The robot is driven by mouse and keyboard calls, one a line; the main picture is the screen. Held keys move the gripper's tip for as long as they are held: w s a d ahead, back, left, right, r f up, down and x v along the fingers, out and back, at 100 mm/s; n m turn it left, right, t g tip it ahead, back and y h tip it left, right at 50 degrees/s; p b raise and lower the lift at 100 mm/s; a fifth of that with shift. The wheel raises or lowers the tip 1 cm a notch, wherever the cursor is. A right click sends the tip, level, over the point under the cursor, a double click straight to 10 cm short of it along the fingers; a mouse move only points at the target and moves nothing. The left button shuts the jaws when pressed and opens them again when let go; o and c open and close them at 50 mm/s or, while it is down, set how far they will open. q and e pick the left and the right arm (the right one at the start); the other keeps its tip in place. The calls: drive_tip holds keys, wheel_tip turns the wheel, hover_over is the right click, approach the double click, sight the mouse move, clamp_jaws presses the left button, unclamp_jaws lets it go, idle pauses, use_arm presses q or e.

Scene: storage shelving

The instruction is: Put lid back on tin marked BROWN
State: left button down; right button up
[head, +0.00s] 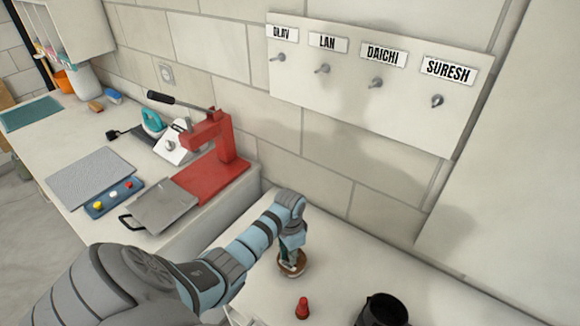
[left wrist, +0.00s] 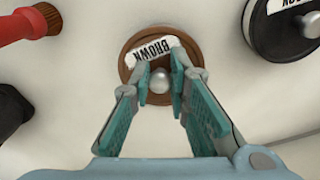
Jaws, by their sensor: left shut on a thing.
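A round brown lid (left wrist: 131,66) with a white BROWN label and a silver knob lies below my left gripper in the left wrist view. In the head view the brown lid (head: 290,271) shows low over the white counter, partly covered by the gripper. My left gripper (left wrist: 161,84) points down at the lid's middle and is shut on the silver knob, with one finger on each side. In the head view the left gripper (head: 291,257) is at the end of the outstretched arm. I cannot tell whether the lid touches anything beneath it. My right gripper is not in view.
A black round lid (left wrist: 262,40) with a label and knob is at the upper right. A red brush (left wrist: 25,25) is at the upper left; a dark object (left wrist: 10,110) is at the left edge. A black container (head: 382,312) stands at the front. A red press (head: 215,160) stands left.

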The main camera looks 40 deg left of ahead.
use_arm(q)
drive_tip(key=c, duration=1)
unclamp_jaws()
drive_tip(key=shift+o, duration=0.2)
drive_tip(key=shift+r, duration=0.1)
drive_tip(key=shift+r, duration=3.45)
drive_tip(key=shift+c, duration=0.6)
clamp_jaws()
drive_tip(key=shift+f, duration=0.15)
